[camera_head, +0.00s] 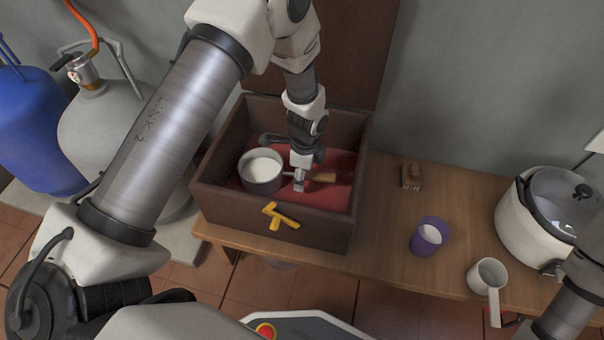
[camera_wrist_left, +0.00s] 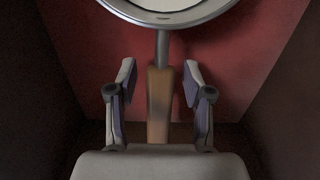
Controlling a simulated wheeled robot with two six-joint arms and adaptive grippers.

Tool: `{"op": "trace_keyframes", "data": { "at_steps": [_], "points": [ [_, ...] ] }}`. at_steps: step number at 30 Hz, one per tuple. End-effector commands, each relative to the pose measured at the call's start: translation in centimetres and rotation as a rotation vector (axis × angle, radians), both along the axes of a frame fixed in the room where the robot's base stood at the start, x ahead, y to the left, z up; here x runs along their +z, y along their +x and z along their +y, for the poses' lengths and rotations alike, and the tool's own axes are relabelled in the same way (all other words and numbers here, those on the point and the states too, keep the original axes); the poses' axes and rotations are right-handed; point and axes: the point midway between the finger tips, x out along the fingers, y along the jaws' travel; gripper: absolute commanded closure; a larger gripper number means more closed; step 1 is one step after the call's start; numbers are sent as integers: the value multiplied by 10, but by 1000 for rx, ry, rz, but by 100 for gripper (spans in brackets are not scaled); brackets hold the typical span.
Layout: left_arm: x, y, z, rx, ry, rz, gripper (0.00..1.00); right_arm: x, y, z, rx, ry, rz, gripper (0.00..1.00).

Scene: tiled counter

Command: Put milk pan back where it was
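The milk pan (camera_head: 262,179) is a grey metal pan with white contents. It stands upright inside the brown box (camera_head: 270,215), on its red lining, in the left part. Its wooden handle (camera_head: 322,177) points right. My left gripper (camera_head: 299,184) reaches down into the box over the handle. In the left wrist view the two fingers (camera_wrist_left: 159,72) stand apart on either side of the handle (camera_wrist_left: 159,105), with gaps on both sides. The pan's rim (camera_wrist_left: 165,17) shows at the top there. My right gripper is out of view.
The box's lid (camera_head: 335,50) stands open behind it, and a yellow latch (camera_head: 278,216) is on its front.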

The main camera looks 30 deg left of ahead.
Motion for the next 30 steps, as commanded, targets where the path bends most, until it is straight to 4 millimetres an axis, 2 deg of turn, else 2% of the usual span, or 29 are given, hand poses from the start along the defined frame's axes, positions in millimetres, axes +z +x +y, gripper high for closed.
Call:
{"op": "trace_keyframes", "data": {
  "at_steps": [5, 8, 15, 18, 22, 30],
  "points": [
    [9, 0, 0, 1, 0, -1, 50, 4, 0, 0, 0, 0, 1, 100],
    [29, 1, -1, 1, 0, -1, 50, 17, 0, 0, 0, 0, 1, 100],
    [93, 2, -5, 0, 1, -3, 50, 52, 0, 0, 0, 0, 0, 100],
    [111, 2, -6, 0, 1, -1, 50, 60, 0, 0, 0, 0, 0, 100],
    [123, 2, -7, 0, 0, -1, 50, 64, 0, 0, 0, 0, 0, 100],
    [123, 2, -7, 0, 0, 0, 50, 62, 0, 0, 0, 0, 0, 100]
  ]
}}
